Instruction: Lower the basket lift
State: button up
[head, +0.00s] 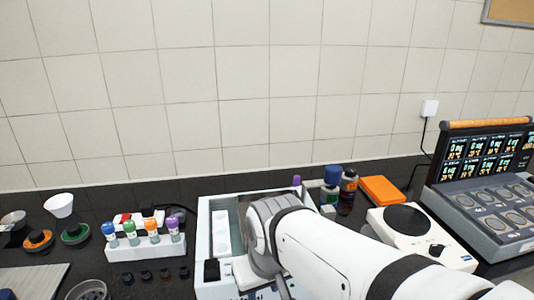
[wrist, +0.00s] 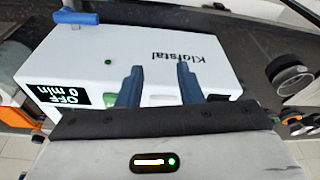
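A white box-shaped device (wrist: 150,60) marked "Klafstal" fills much of the wrist view, upside down, its display (wrist: 60,93) reading "OFF 0 min". A blue bar-like handle (wrist: 77,17) sticks out at its upper left edge; I cannot tell whether it belongs to the basket lift. My gripper (wrist: 160,70) is open, with two dark blue fingers apart over the device's front face and nothing between them. In the head view the white device (head: 203,225) has an open basin, and my arm hides its right part and the gripper. No basket is clearly visible.
A white rack (head: 146,248) of coloured-cap vials stands left of the device. Bottles (head: 347,192), an orange box (head: 383,190) and a white hotplate (head: 400,226) stand right. A grey instrument with screens (head: 480,205) is far right. The tiled wall is behind.

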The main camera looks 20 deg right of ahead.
aim_at(333, 175)
jog(key=u, duration=0.25)
jog(key=k, duration=1.75)
jog(key=z, duration=0.6)
jog(key=i, duration=1.7)
jog(key=z, duration=0.05)
